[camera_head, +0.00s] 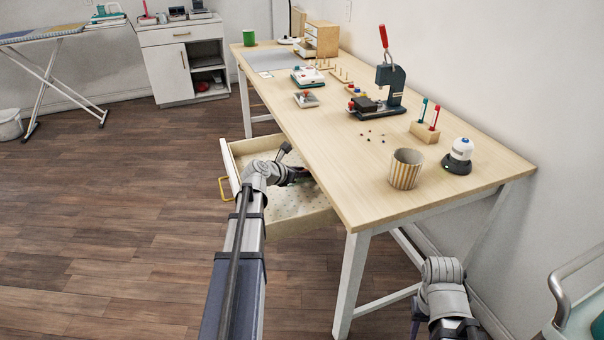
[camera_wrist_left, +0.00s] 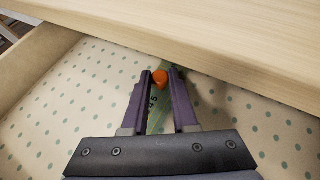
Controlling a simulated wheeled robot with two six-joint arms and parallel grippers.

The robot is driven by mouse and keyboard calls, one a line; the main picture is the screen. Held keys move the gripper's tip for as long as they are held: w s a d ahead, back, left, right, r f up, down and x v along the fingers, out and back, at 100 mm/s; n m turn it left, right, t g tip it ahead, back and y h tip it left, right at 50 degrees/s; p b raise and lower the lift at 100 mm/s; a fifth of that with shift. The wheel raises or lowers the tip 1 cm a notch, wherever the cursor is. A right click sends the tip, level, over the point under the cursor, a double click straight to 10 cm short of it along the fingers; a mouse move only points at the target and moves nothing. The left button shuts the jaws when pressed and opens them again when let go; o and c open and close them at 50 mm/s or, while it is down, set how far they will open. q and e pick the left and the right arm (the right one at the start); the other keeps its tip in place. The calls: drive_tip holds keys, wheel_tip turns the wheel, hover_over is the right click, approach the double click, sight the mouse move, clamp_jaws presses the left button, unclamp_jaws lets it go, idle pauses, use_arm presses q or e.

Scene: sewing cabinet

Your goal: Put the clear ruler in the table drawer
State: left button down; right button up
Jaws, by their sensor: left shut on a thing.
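The table drawer (camera_head: 300,222) is pulled out from under the light wood table and has a dotted lining. My left gripper (camera_head: 305,174) reaches into it, by the table's front edge, partly hidden under the tabletop. In the left wrist view my left gripper (camera_wrist_left: 161,82) is shut on the clear ruler (camera_wrist_left: 154,118), a greenish see-through strip with printed digits, with an orange knob (camera_wrist_left: 160,77) at the fingertips. The dotted drawer floor (camera_wrist_left: 60,110) lies below; I cannot tell whether the ruler touches it. My right arm shows at lower right, its gripper out of frame.
The tabletop (camera_head: 330,140) overhangs the drawer's back. On it stand a striped cup (camera_head: 405,172), a press (camera_head: 391,85), a tool block (camera_head: 425,132) and a white-topped device (camera_head: 459,155). A trolley (camera_head: 580,290) is at lower right. The floor left of the drawer is clear.

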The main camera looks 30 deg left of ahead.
use_arm(q)
drive_tip(key=shift+f, duration=0.2)
drive_tip(key=c, duration=0.7)
unclamp_jaws()
drive_tip(key=shift+r, duration=0.1)
drive_tip(key=shift+r, duration=0.15)
drive_tip(key=p+v, duration=0.5)
drive_tip(key=v, duration=0.5)
drive_tip(key=shift+s+d+r, duration=0.1)
drive_tip(key=shift+s+r, duration=0.05)
drive_tip(key=shift+r, duration=0.05)
drive_tip(key=shift+p+v, duration=0.45)
drive_tip(key=shift+v, duration=0.35)
drive_tip(key=shift+f, duration=0.15)
